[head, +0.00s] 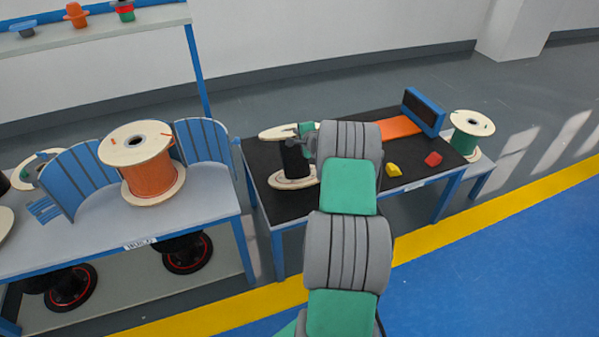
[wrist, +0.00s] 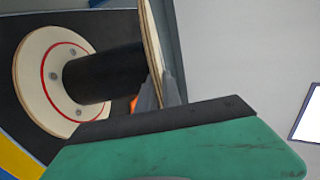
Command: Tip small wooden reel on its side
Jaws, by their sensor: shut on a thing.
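The small wooden reel (head: 293,180) has pale round flanges and a black drum. In the head view it appears to stand upright on the black-topped table, left of my arm. In the wrist view its lower flange (wrist: 36,80), with a red ring, faces the camera at the left, and the other flange is seen edge-on near the fingers. My gripper (wrist: 160,92) is shut on the rim of that upper flange. In the head view my gripper (head: 304,142) is partly hidden by my arm and small, beside the top of the reel.
The black tabletop (head: 255,155) also holds an orange strip (head: 400,127), a blue-framed block (head: 424,111), a yellow piece (head: 393,170) and a red piece (head: 433,159). A green-wound reel (head: 472,124) stands at right. An orange-wound reel (head: 150,175) stands on the left table.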

